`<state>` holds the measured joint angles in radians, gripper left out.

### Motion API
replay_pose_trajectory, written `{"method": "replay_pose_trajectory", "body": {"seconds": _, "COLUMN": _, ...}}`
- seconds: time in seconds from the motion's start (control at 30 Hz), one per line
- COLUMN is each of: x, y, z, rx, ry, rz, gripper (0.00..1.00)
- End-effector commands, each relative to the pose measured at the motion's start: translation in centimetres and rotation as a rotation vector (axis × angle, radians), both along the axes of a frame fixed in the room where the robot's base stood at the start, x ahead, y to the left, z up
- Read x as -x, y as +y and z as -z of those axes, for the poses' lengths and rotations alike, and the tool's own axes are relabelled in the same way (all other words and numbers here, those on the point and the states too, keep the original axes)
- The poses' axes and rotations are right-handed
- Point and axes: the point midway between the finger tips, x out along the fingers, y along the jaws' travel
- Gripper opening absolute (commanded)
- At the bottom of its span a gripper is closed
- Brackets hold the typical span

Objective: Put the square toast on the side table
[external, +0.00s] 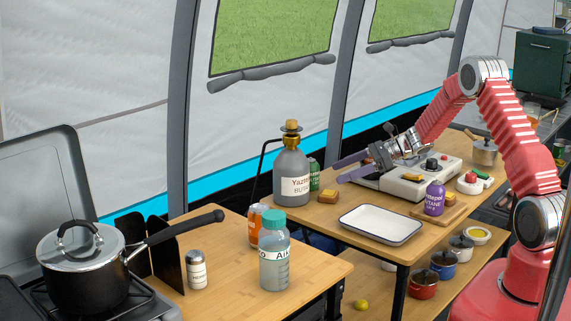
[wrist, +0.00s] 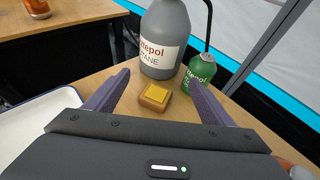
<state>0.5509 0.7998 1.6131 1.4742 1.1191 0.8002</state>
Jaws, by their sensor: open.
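The square toast (wrist: 155,98), brown with a yellow square on top, lies on the wooden table in front of the grey gas bottle. In the external view the toast (external: 328,196) sits beside the bottle's base. My gripper (external: 340,170) is open above the table, its purple fingers pointing left. In the wrist view my gripper (wrist: 157,78) has one finger on each side of the toast, apart from it. A second wooden table (external: 318,268) stands at the front left; I cannot tell which table is called the side table.
The grey gas bottle (external: 292,178) and a green canister (wrist: 199,76) stand close to the toast. A white tray (external: 381,224), a purple canister (external: 434,198) and a stove (external: 412,180) share its table. The front-left table holds an orange can (external: 257,222), a clear bottle (external: 274,262) and a shaker (external: 196,272).

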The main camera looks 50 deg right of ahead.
Motion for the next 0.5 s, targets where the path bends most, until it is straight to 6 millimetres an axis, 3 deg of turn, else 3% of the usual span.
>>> {"method": "replay_pose_trajectory", "body": {"seconds": 0.13, "x": 0.01, "y": 0.02, "z": -0.93, "rx": -0.001, "ry": 0.001, "rz": 0.000, "gripper": 0.76}}
{"method": "replay_pose_trajectory", "body": {"seconds": 0.5, "x": 0.01, "y": 0.02, "z": -1.04, "rx": -0.001, "ry": 0.001, "rz": 0.000, "gripper": 0.76}}
